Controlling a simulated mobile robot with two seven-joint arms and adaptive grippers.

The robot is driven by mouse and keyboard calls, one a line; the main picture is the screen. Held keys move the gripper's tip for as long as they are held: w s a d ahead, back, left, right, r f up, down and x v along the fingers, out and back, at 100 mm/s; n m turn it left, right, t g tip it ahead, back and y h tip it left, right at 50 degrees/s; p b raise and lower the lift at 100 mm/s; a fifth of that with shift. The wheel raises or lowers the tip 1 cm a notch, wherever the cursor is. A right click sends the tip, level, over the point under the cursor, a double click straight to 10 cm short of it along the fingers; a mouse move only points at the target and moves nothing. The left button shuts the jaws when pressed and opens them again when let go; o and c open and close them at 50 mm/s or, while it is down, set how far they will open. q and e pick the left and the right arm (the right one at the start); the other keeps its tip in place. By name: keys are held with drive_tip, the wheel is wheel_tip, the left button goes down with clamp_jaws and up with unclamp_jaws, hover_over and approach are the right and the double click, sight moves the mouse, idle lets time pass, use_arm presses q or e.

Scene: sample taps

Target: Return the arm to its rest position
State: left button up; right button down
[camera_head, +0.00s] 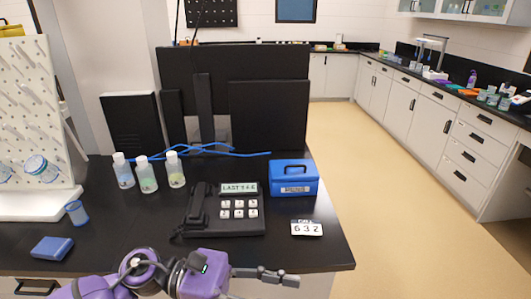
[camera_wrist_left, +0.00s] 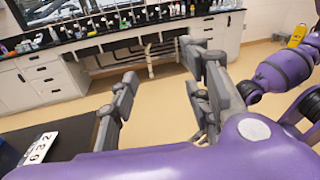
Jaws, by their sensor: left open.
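My left arm is purple and comes in along the bottom of the head view. Its dark grey left gripper (camera_head: 282,277) points right, past the front edge of the black bench (camera_head: 325,255). In the left wrist view the two fingers of this gripper (camera_wrist_left: 160,68) are spread apart with nothing between them, only floor and far cabinets behind. Purple arm links of mine (camera_wrist_left: 285,72) show at the right of that view. My right gripper does not show in the head view.
On the bench stand a black phone (camera_head: 224,212), a blue box (camera_head: 294,177) and a "632" plate (camera_head: 306,228). Several bottles (camera_head: 147,175), a blue cup (camera_head: 76,212), a blue block (camera_head: 52,249) and a white pegboard rack (camera_head: 30,110) are left. Open floor (camera_head: 400,220) lies right.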

use_arm(q)
drive_tip(key=w+a+f+n+t+y, duration=0.1)
drive_tip(key=w+a+f+n+t, duration=0.25)
drive_tip(key=n+t, duration=0.7)
drive_tip(key=w+a+f+n+t+y, duration=0.15)
drive_tip(key=w+a+n+t, duration=0.35)
drive_tip(key=n, duration=1.1)
drive_tip(key=a+f+n+t+y, duration=0.4)
drive_tip(key=a+f+n+y, duration=0.25)
drive_tip(key=f+n, duration=0.4)
drive_tip(key=s+a+f+n+g+y, duration=0.3)
drive_tip(key=s+f+n+g+y, duration=0.1)
drive_tip(key=s+f+n, duration=0.4)
drive_tip(key=s+a+f+n+g+y, duration=0.3)
drive_tip(key=s+f+n, duration=0.5)
drive_tip(key=s+f, duration=0.4)
drive_tip(key=shift+a+f+n+g+y+p, duration=0.4)
drive_tip(key=shift+a+f+g, duration=0.2)
drive_tip(key=shift+f, duration=0.25)
